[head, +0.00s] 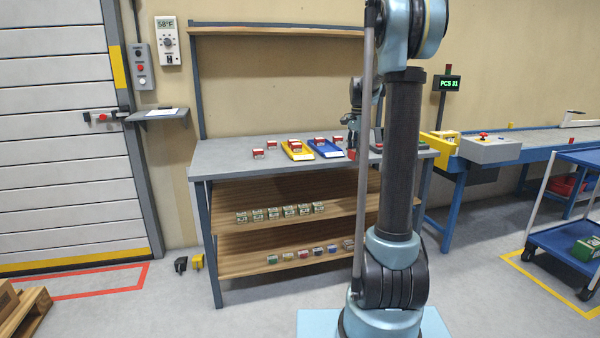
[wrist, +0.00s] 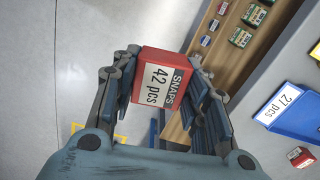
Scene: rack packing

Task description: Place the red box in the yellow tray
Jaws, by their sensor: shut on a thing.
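My gripper (wrist: 164,95) is shut on a red box (wrist: 172,60) with a white label reading "SNAPS 42 pcs". In the head view the held red box (head: 351,154) shows near the right part of the workbench, with my gripper (head: 352,146) around it. The yellow tray (head: 288,149) lies on the bench top, left of the held box, with a red box (head: 295,144) at it.
Loose red boxes (head: 258,154) stand left of the yellow tray. Shelves below (head: 290,229) hold several small boxes.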

